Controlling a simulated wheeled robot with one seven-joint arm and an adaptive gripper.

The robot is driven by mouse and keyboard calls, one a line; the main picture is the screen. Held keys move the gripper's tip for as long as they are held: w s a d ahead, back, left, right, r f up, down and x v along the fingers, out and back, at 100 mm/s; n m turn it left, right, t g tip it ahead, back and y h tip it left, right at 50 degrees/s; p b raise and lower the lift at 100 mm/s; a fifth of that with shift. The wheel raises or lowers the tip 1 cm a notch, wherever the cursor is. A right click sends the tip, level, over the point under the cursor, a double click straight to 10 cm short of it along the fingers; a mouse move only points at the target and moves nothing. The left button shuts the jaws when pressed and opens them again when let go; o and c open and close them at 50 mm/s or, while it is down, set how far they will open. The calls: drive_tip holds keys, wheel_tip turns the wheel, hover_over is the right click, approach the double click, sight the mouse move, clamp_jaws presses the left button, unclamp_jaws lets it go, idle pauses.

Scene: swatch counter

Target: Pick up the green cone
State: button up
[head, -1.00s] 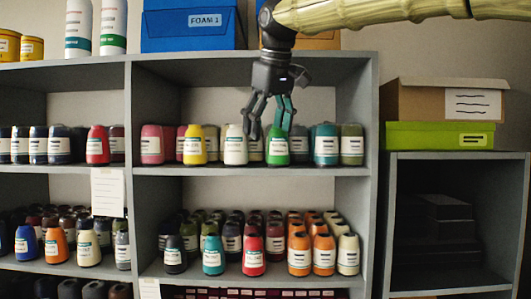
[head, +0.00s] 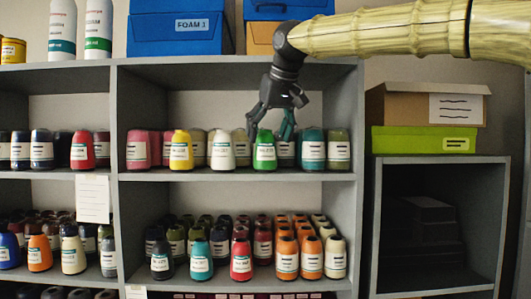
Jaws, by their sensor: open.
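The green cone (head: 264,152) stands upright at the front of the upper shelf, with a white label facing me. A white cone (head: 222,152) stands to its left and a teal cone (head: 312,150) to its right. My gripper (head: 268,132) is open and points down at the green cone from above. One finger shows at the upper left of the cone and the other at its upper right. I cannot tell whether the fingers touch it. Part of the cones behind is hidden by the fingers.
Yellow (head: 181,151) and pink (head: 138,150) cones stand farther left, and an olive cone (head: 338,150) at the right by the shelf's side wall. The shelf top (head: 210,60) is above, with a blue box (head: 175,34) on it. A lower shelf holds many more cones.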

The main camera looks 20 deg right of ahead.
sight(265, 151)
drive_tip(key=shift+w+f+p, duration=0.4)
drive_tip(key=shift+p, duration=0.3)
drive_tip(key=shift+p+x, duration=0.9)
drive_tip(key=shift+x, duration=1)
drive_tip(key=shift+d, duration=0.1)
drive_tip(key=c, duration=1.2)
